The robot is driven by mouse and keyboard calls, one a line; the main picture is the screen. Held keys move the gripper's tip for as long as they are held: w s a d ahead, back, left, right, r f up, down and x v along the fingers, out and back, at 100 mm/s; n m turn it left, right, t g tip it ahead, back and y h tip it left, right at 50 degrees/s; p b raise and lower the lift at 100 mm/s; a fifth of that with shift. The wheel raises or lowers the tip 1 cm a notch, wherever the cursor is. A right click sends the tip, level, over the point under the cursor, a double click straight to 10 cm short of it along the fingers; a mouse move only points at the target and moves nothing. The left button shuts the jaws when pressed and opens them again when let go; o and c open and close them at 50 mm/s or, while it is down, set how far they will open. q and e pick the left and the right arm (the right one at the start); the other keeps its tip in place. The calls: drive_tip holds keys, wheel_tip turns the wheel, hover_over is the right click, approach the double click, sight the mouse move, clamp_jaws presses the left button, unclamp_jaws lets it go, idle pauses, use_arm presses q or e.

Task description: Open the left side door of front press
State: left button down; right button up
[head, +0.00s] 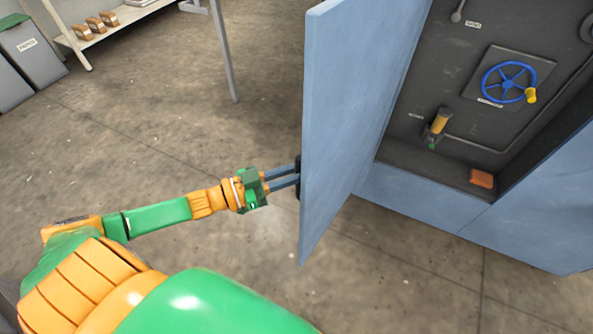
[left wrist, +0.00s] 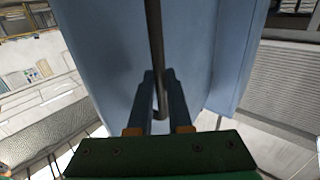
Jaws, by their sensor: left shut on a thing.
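The blue door (head: 345,110) of the press stands swung wide open in the head view, seen partly edge-on. Behind it the dark press interior (head: 460,70) shows. My left gripper (head: 298,175) is at the door's outer face, shut on its handle. In the left wrist view the dark bar handle (left wrist: 155,50) runs down between the fingers of my left gripper (left wrist: 160,82), against the blue door (left wrist: 105,45). In the head view the handle is mostly hidden behind the door's edge. My right gripper is not in view.
Inside the press are a blue handwheel (head: 510,82) with a yellow knob, a yellow-handled lever (head: 440,122) and an orange block (head: 482,178). A shelf (head: 110,22) with small boxes and grey bins (head: 32,48) stand at the upper left. The floor left of the door is clear.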

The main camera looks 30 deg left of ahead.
use_arm(q)
drive_tip(key=c, duration=1.1)
unclamp_jaws()
drive_tip(key=shift+r, duration=0.15)
drive_tip(key=shift+o, duration=1.3)
drive_tip(key=shift+w+d, duration=0.1)
drive_tip(key=shift+w, duration=0.05)
drive_tip(key=v, duration=0.7)
drive_tip(key=shift+p, duration=0.4)
